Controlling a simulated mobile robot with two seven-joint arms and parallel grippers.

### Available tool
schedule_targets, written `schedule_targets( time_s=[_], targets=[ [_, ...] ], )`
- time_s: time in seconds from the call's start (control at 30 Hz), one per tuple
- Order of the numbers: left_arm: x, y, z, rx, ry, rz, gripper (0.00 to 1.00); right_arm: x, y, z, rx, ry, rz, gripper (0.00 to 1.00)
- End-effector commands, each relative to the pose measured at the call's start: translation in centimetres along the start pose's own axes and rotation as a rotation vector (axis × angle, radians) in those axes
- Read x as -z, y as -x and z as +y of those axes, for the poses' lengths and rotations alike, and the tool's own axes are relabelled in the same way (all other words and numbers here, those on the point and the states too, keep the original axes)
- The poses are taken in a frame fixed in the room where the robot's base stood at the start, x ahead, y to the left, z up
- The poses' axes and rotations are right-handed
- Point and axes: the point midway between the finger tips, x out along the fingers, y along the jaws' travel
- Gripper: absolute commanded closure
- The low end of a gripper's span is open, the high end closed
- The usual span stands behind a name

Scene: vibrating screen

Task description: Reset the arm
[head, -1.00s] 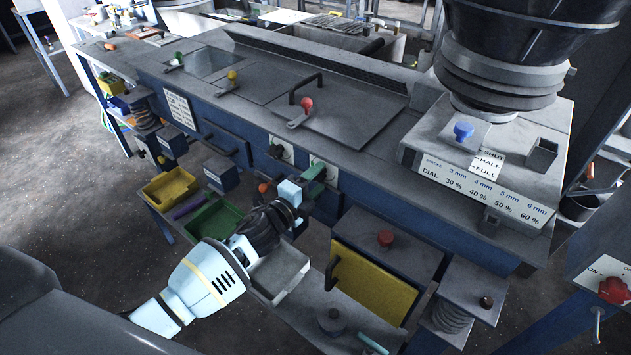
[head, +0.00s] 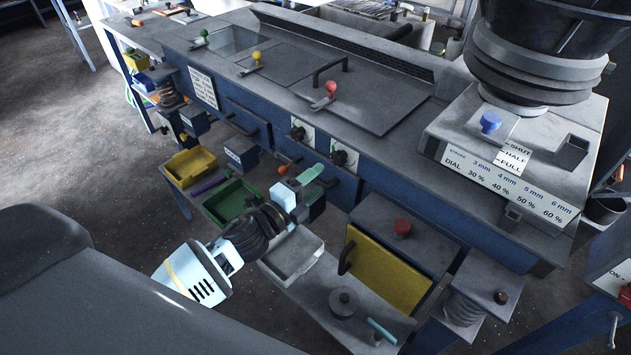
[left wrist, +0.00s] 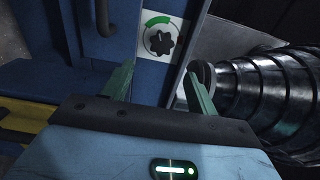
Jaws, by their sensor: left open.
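My left gripper (head: 312,182) comes in from the left in the head view, in front of the machine's blue front panel. Its green fingers are apart and empty, and they also show in the left wrist view (left wrist: 160,85). A dark knob on a white dial with a green arc (left wrist: 159,40) stands beyond the fingers in the left wrist view, apart from them. In the head view, two dark knobs (head: 298,133) are on the front panel near the gripper. My right gripper is in neither view.
A yellow panel with a handle (head: 385,272) is right of the tray. The machine's worktop (head: 270,60) lies behind. Open floor is at the left.

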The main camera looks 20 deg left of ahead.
Motion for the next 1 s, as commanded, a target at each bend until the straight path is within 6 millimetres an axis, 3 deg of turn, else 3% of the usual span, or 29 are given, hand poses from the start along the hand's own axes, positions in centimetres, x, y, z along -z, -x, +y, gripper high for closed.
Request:
schedule_targets(
  time_s=[0.3,0.47,0.67,1.0],
  targets=[
    [0.1,0.1,0.1,-0.003,0.007,-0.001,0.42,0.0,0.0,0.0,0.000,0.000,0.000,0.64],
    [1.0,2.1,2.4,-0.052,0.137,-0.025,0.42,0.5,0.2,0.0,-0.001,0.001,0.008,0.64],
    [3.7,8.7,8.2,-0.189,0.519,-0.128,0.42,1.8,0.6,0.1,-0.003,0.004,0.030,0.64],
    [8.9,23.3,15.9,-0.408,1.179,-0.434,0.42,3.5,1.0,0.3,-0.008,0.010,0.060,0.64]
  ],
)
